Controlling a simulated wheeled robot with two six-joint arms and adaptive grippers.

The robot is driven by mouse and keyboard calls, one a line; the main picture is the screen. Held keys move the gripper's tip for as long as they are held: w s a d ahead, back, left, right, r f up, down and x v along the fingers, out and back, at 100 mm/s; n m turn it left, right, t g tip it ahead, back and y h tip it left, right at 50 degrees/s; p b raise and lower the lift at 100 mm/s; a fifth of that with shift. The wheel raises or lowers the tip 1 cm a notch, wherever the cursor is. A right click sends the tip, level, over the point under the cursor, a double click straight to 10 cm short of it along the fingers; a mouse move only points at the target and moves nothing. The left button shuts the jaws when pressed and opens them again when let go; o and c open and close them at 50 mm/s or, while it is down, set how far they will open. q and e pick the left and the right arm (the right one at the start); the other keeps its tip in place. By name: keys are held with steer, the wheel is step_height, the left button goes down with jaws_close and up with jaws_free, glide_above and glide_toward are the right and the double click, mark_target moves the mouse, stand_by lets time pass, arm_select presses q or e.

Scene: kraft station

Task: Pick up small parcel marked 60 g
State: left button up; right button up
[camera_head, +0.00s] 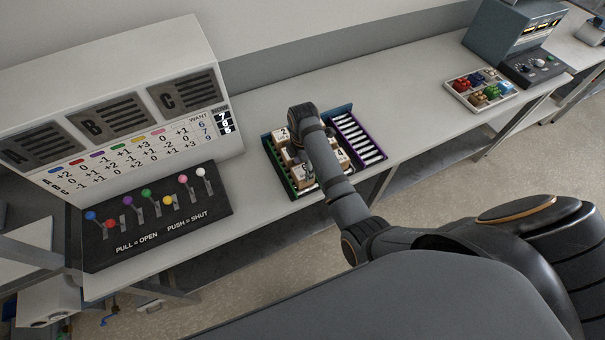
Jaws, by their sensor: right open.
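A tray (297,195) on the bench holds several small tan and white parcels. One parcel (282,134) at the tray's back left carries a dark mark like a 2. Another parcel (342,158) shows to the right of my arm. I cannot read 60 g on any of them. My right arm reaches in from the lower right over the tray. My right gripper (301,153) is open above or among the parcels, mostly hidden by my own wrist. I cannot see whether it touches a parcel. My left gripper is not in view.
A purple rack (380,161) with white slats adjoins the tray's right side. A lever panel (155,215) and a white A-B-C board (120,90) stand at left. A tray of coloured pieces (478,105) and a blue-grey machine (497,45) stand at right. Bench between is clear.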

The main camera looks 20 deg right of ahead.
mark_target(303, 171)
step_height(303, 171, down, 3)
steer(key=shift+a+r+p, duration=0.1)
steer(key=shift+r+p, duration=0.1)
steer(key=shift+p, duration=0.15)
steer(key=shift+f, duration=0.55)
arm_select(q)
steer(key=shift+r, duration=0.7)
arm_select(e)
steer(key=c, duration=0.8)
steer(key=shift+r, duration=0.1)
